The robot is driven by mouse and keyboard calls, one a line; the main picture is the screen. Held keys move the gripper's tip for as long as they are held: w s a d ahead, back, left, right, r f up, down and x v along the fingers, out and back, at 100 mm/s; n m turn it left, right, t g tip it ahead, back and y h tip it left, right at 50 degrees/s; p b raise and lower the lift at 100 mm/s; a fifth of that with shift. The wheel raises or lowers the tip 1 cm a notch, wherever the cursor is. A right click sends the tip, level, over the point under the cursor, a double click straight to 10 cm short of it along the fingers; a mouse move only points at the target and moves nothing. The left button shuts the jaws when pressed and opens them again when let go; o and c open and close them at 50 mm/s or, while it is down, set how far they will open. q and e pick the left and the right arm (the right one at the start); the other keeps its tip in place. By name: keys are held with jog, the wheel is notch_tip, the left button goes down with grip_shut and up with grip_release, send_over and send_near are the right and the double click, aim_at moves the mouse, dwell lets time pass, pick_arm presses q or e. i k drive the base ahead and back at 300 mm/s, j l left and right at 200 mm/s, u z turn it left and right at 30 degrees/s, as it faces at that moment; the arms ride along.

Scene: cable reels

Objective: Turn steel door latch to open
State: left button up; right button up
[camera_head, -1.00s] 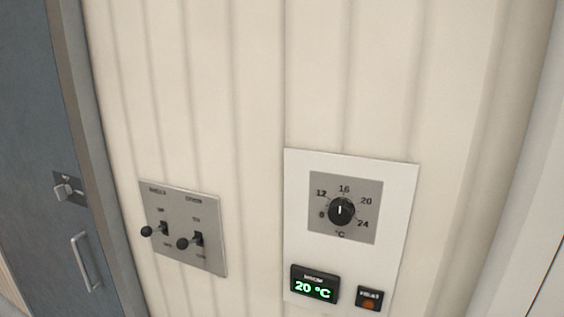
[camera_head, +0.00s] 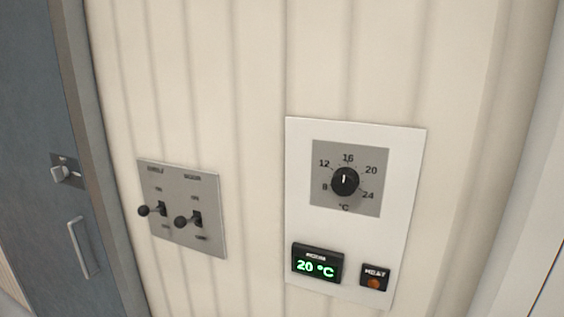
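The steel door latch (camera_head: 63,173) is a small light knob on a dark square plate, on the grey-blue door (camera_head: 32,110) at the left of the head view. A pale vertical pull handle (camera_head: 80,247) is fixed to the door below the latch. The door looks closed against its grey frame (camera_head: 92,130). The lettering on the latch plate is too small to read. Neither of my grippers shows in the head view.
A steel plate with two black-knobbed levers (camera_head: 180,208) is on the cream ribbed wall (camera_head: 240,80). To its right, a white panel (camera_head: 300,215) carries a thermostat dial (camera_head: 345,181), a green "20 °C" display (camera_head: 317,264) and a HEAT indicator (camera_head: 374,278).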

aim_at(59, 173)
jog(key=u, duration=1.5)
